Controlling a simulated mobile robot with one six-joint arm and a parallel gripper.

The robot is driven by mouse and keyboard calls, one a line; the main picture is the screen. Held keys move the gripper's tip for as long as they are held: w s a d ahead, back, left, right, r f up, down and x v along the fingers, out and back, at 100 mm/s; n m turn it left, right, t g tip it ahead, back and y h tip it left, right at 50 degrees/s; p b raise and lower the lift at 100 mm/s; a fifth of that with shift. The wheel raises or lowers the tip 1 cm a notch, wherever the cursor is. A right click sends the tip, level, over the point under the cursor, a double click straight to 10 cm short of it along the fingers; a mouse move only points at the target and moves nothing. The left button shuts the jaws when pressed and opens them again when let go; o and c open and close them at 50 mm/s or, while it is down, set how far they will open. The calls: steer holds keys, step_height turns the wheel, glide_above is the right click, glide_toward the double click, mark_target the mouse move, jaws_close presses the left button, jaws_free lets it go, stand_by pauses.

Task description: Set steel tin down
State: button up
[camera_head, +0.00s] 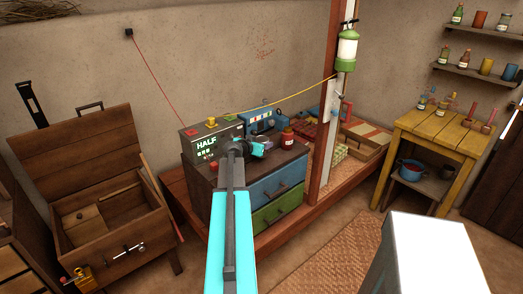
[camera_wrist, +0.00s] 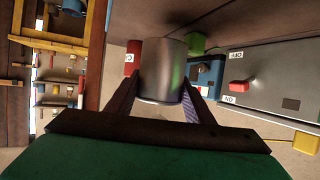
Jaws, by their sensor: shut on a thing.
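The steel tin (camera_wrist: 162,68) is a plain grey metal cylinder in the middle of the wrist view. My gripper (camera_wrist: 162,92) is shut on it, with one dark finger on each side. In the head view my gripper (camera_head: 255,149) is over the top of the dark wooden chest (camera_head: 222,177), in front of the box marked HALF. The tin cannot be made out clearly there. The frames do not show whether the tin's base touches the chest top.
A red jar (camera_head: 287,138) stands just right of my gripper. The grey box (camera_head: 206,143) with a red switch (camera_wrist: 240,85) and a blue device (camera_head: 262,120) stand behind. A wooden post (camera_head: 325,100) rises at the right. An open wooden box (camera_head: 100,200) is at left.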

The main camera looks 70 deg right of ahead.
steer(key=shift+f, duration=0.15)
steer(key=shift+f+p, duration=0.8)
steer(key=shift+f, duration=0.8)
steer(key=shift+f+b, duration=0.15)
steer(key=shift+b, duration=0.15)
steer(key=o, duration=1)
steer(key=shift+o, duration=0.2)
steer(key=shift+p, duration=0.3)
steer(key=shift+a+r, duration=0.15)
steer(key=shift+r, duration=0.05)
steer(key=b+v, duration=0.3)
steer(key=v, duration=0.8)
steer(key=shift+a+r+b, duration=0.2)
steer(key=shift+a+b, duration=0.15)
steer(key=shift+b, duration=0.05)
